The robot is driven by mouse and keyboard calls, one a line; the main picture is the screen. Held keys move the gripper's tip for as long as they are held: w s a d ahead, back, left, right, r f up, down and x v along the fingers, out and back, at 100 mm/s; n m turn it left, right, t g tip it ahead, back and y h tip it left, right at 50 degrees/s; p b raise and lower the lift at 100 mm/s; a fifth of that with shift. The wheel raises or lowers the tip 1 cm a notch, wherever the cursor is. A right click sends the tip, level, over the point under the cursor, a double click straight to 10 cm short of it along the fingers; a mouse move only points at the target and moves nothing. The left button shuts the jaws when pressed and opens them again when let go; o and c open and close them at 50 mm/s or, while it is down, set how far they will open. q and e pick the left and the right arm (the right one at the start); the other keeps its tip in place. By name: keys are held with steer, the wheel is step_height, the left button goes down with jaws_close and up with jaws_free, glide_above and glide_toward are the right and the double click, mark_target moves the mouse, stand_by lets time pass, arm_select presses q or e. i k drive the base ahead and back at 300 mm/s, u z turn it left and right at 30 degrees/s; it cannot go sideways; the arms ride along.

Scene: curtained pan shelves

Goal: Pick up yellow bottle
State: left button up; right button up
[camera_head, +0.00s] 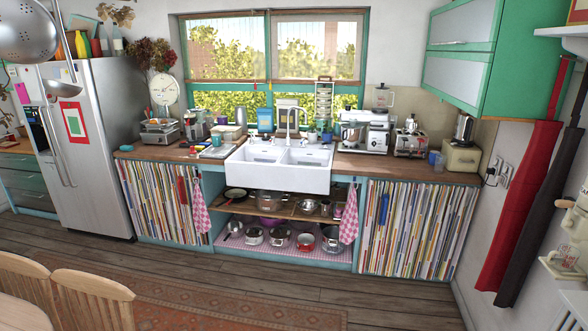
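A yellow bottle (81,45) stands upright on top of the tall silver fridge (100,140) at the upper left. It is small in the picture, and other coloured vessels stand close on both sides of it. Neither of my grippers shows in the head view.
A hanging colander (27,32) and ladle (62,88) are in front of the fridge at the upper left. Wooden chairs (92,300) stand at the lower left. A white sink (280,165) and crowded counter line the back wall. The wooden floor (390,303) before the shelves is clear.

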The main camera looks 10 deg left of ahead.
mark_target(80, 42)
steer(key=i, duration=3.1)
steer(key=u, duration=2.4)
steer(key=i, duration=5.95)
steer(key=z, duration=0.2)
